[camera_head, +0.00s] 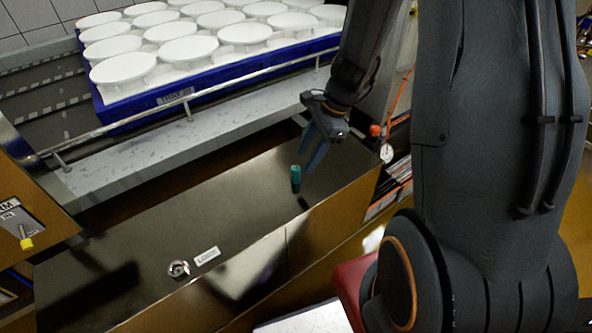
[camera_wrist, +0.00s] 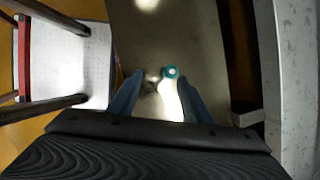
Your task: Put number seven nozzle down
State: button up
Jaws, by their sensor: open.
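The nozzle (camera_head: 295,178) is a small teal-green cylinder. It stands upright on the dark shiny counter (camera_head: 140,235), near its right end. In the wrist view the nozzle (camera_wrist: 170,72) shows end-on as a teal ring with a pale centre. My gripper (camera_head: 316,158) is open, with blue fingers pointing down beside the nozzle, slightly above and to its right in the head view. In the wrist view my gripper (camera_wrist: 160,92) has its fingers spread apart, and the nozzle lies just beyond the fingertips. No number is readable on the nozzle.
A blue tray (camera_head: 230,78) of white round moulds stands on the conveyor behind a metal rail (camera_head: 190,97). A small round metal piece (camera_head: 178,268) and a white label (camera_head: 207,255) lie on the counter's front left. A round tag (camera_head: 386,153) hangs right of my gripper.

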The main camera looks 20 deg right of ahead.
aim_at(299, 167)
jog(key=shift+w+a+f+m, duration=0.35)
jog(key=shift+w+f+m, duration=0.2)
jog(key=shift+f, duration=1.1)
jog(key=shift+w+a+f+m, duration=0.35)
jog(key=shift+w+f+m, duration=0.15)
jog(key=shift+f, duration=1.1)
jog(key=shift+w+a+f+m, duration=0.35)
jog(key=shift+w+f+m, duration=0.2)
jog(key=shift+f, duration=1.1)
grip_shut()
jog(key=shift+r, duration=0.15)
